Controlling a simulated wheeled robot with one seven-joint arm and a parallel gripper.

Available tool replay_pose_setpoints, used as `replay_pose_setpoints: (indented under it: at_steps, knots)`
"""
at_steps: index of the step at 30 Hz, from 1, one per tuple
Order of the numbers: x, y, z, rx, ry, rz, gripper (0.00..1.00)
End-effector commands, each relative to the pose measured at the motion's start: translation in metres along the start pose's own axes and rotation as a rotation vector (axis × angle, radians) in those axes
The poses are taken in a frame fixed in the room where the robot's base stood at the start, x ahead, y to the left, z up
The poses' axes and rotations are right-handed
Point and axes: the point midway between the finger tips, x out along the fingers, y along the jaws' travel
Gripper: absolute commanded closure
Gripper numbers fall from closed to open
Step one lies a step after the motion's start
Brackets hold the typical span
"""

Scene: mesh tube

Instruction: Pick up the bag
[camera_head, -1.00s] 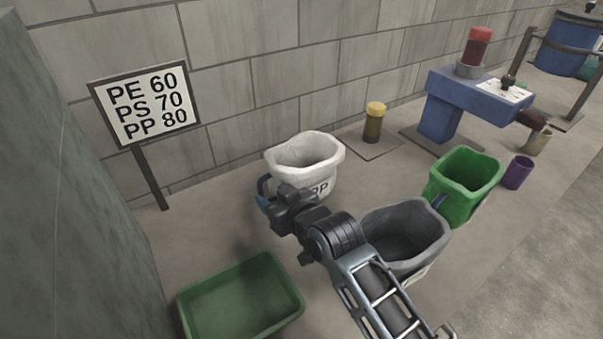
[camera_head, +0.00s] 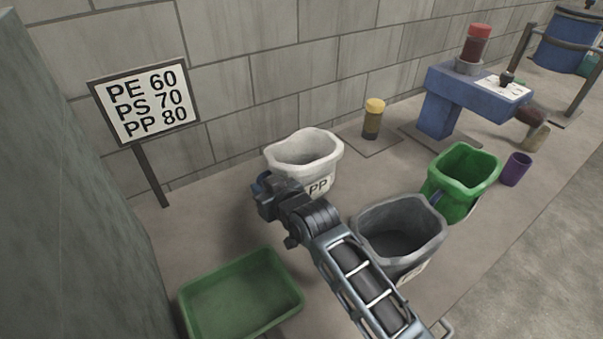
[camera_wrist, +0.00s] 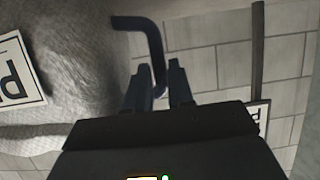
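The white bag (camera_head: 325,172), marked PP, stands open-topped on the floor near the wall. In the wrist view its pale side (camera_wrist: 75,65) and label fill the left, upside down. Its dark blue handle (camera_wrist: 152,40) sticks out and runs down between my two fingers. My gripper (camera_wrist: 160,80) is open, one finger on each side of the handle, with gaps showing. In the head view my gripper is at the bag's left side, and my wrist hides most of the handle. A grey bag (camera_head: 372,237) and a green bag (camera_head: 455,195) stand to the right.
A green tray (camera_head: 190,318) lies at the lower left. A sign (camera_head: 145,102) on a post stands by the wall. A yellow-topped cylinder (camera_head: 374,118), a blue stand (camera_head: 438,112) and a purple cup (camera_head: 516,169) are to the right. The wall is close behind.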

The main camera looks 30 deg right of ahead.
Motion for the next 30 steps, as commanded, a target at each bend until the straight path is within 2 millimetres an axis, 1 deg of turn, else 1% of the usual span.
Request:
replay_pose_setpoints:
  at_steps: [1, 6, 7, 25, 30]
  knots:
    - [-0.0001, 0.0000, 0.0000, 0.000, 0.000, 0.000, 0.83]
    - [-0.0001, 0.0000, 0.0000, 0.000, 0.000, 0.000, 0.99]
    - [-0.0001, 0.0000, 0.0000, 0.000, 0.000, 0.000, 1.00]
    - [-0.0003, 0.0001, -0.0013, -0.001, 0.002, 0.000, 1.00]
    - [-0.0013, 0.0001, -0.0043, -0.001, 0.003, 0.000, 1.00]
